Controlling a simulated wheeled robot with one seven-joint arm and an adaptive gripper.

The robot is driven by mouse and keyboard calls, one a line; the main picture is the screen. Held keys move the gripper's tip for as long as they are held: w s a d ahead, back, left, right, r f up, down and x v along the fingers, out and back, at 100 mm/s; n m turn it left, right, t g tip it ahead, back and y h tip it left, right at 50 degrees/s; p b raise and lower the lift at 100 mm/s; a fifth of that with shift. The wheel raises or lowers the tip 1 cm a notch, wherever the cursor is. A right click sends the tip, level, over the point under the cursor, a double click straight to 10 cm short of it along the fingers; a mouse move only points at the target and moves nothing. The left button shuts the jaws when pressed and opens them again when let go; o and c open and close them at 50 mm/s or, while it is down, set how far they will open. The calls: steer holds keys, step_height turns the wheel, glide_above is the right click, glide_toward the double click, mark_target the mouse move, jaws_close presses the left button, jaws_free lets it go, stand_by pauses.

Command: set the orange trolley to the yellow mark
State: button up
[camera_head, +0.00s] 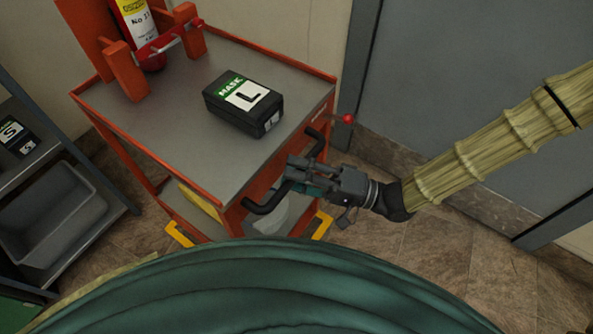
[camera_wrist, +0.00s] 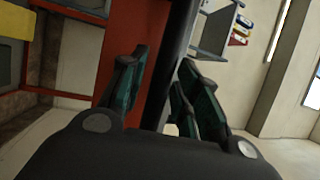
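The orange trolley (camera_head: 160,167) stands ahead of me with a grey top. Its black handle (camera_head: 262,204) faces my side. My gripper (camera_head: 297,178) is at the middle of the handle, with the fingers on either side of the bar. In the wrist view the dark handle bar (camera_wrist: 174,65) runs between the parted fingers (camera_wrist: 160,90), with a gap on its left side. Yellow floor marks show at the trolley's near left (camera_head: 178,235) and near right (camera_head: 323,224) corners. The rest of the marking is hidden by the trolley.
A black mask box (camera_head: 243,102) lies on the trolley top, and a red cylinder (camera_head: 143,30) stands in an orange holder behind it. A red knob (camera_head: 348,118) sticks out at right. A shelf rack (camera_head: 75,160) stands left; a grey door (camera_head: 450,90) is at right. Floor is clear at right.

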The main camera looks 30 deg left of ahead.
stand_by(0.3)
steer(key=v, duration=1.2)
stand_by(0.3)
steer(key=d+f+m+t+h, duration=0.2)
steer(key=d+f+t+h, duration=0.25)
steer(key=f, duration=0.75)
steer(key=d+f+m+t+h, duration=0.2)
steer(key=d+f+t+h, duration=0.3)
steer(key=f, duration=0.7)
steer(key=s+d+f+g+h, duration=0.2)
steer(key=s+d+f+h, duration=0.3)
steer(key=d, duration=0.4)
steer(key=s+d+f+g+h, duration=0.25)
steer(key=s+d+h, duration=0.25)
steer(key=s+d, duration=0.4)
step_height(320, 180, up, 15)
steer(key=w+p, duration=0.1)
steer(key=p, duration=1.4)
steer(key=shift+w+d, duration=0.25)
steer(key=shift+d, duration=0.05)
